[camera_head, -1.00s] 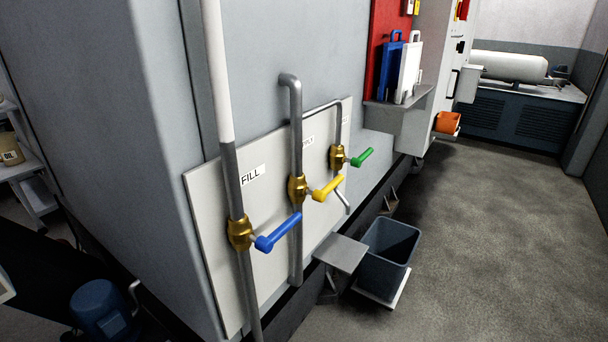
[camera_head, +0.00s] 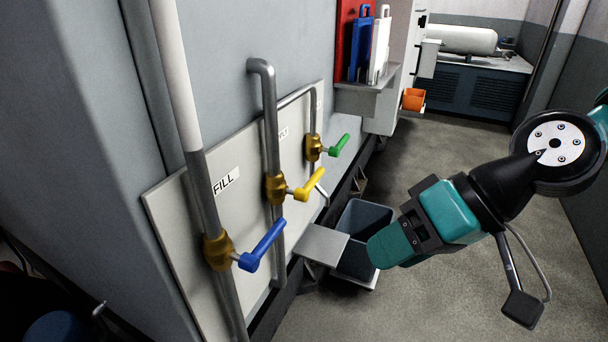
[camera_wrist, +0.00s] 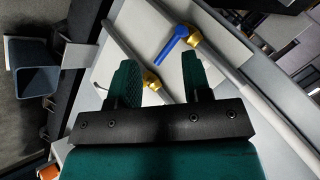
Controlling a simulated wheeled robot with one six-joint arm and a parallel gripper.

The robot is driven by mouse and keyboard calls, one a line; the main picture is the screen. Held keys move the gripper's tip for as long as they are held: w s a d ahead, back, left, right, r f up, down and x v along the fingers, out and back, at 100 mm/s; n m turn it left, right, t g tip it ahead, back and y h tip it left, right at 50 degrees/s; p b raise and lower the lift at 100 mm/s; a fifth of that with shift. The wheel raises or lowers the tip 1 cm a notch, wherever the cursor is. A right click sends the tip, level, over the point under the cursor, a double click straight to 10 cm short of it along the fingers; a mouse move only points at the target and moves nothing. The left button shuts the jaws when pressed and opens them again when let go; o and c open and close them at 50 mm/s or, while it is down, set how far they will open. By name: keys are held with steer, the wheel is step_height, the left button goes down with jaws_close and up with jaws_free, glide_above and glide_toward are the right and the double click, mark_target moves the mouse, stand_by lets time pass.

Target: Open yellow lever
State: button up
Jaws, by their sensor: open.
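The yellow lever (camera_head: 309,185) sits on the middle brass valve (camera_head: 276,188) of a wall panel. Its handle sticks out from the panel, slanting up and right. A blue lever (camera_head: 263,245) is nearer and a green lever (camera_head: 339,145) is farther along. My gripper (camera_head: 382,246) is right of and below the yellow lever in the head view, apart from it. In the wrist view my gripper (camera_wrist: 159,68) has its two teal fingers spread with nothing held. The yellow lever's valve (camera_wrist: 152,81) shows beyond the gap; its handle is mostly hidden by a finger.
Grey vertical pipes (camera_head: 271,130) run through the valves on the white panel (camera_head: 178,230). A small grey shelf (camera_head: 320,244) and a dark blue bin (camera_head: 364,220) stand below and right of the yellow lever. Grey floor (camera_head: 450,300) is open to the right.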

steer(key=w+a+f+m+t+y, duration=0.2)
steer(key=w+a+m+y, duration=0.15)
steer(key=w, duration=0.35)
steer(key=m+t+p, duration=0.3)
steer(key=m+t, duration=0.6)
steer(key=m, duration=0.2)
glide_toward(320, 177)
steer(key=shift+n, duration=0.35)
steer(key=p+x, duration=0.7)
steer(key=x, duration=0.2)
steer(key=shift+w+a+p, duration=0.2)
steer(key=shift+a+p, duration=0.1)
steer(key=shift+p, duration=0.05)
steer(key=shift+w+a+f, duration=0.2)
steer(key=shift+w+a, duration=0.25)
jaws_close()
